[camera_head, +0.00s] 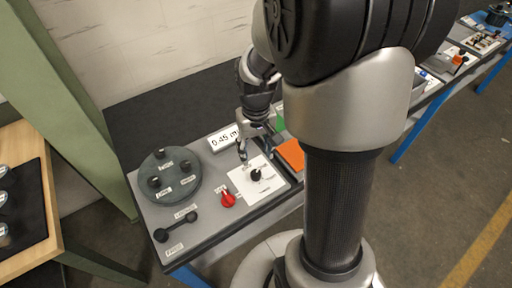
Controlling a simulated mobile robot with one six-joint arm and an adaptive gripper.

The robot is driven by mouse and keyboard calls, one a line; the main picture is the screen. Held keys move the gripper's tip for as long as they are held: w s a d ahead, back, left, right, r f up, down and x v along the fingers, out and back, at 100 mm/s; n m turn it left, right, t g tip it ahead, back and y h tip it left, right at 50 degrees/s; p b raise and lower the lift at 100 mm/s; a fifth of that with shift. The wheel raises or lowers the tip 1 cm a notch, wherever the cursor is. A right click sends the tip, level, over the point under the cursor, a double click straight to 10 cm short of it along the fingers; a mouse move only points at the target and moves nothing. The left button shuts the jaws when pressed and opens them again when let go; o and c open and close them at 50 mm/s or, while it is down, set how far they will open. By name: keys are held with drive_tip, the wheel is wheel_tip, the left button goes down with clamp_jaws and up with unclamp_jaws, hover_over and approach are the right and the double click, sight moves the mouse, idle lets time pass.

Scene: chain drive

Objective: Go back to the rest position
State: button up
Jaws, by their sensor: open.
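My gripper (258,149) hangs over the grey panel (208,222), with its fingertips pointing down. Its fingers are apart with nothing seen between them. It is behind a white plate with a black knob (256,175) and below right of the white display reading about 0.45 (222,138). Whether the fingertips touch the panel cannot be told. My arm's large links cover the middle and right of the panel's surroundings.
A dark round disc with knobs (174,176), a red knob (228,199) and a black two-ended lever (175,228) sit on the panel. An orange block (291,155) is right of the gripper. A green post (75,110) and a wooden table (43,190) stand left.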

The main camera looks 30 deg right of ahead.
drive_tip(key=shift+r, duration=0.4)
drive_tip(key=s+a+r+n+t, duration=0.1)
drive_tip(key=s+a+r+t, duration=0.1)
drive_tip(key=s+a+r, duration=0.3)
drive_tip(key=s+a+r+n+t, duration=0.1)
drive_tip(key=s+a+r+t, duration=0.1)
drive_tip(key=s+a+r, duration=0.3)
drive_tip(key=s+r, duration=0.4)
drive_tip(key=r, duration=0.1)
drive_tip(key=shift+a+r+n+t, duration=0.25)
drive_tip(key=shift+a+n+t, duration=0.05)
drive_tip(key=shift+s, duration=0.1)
idle(1.8)
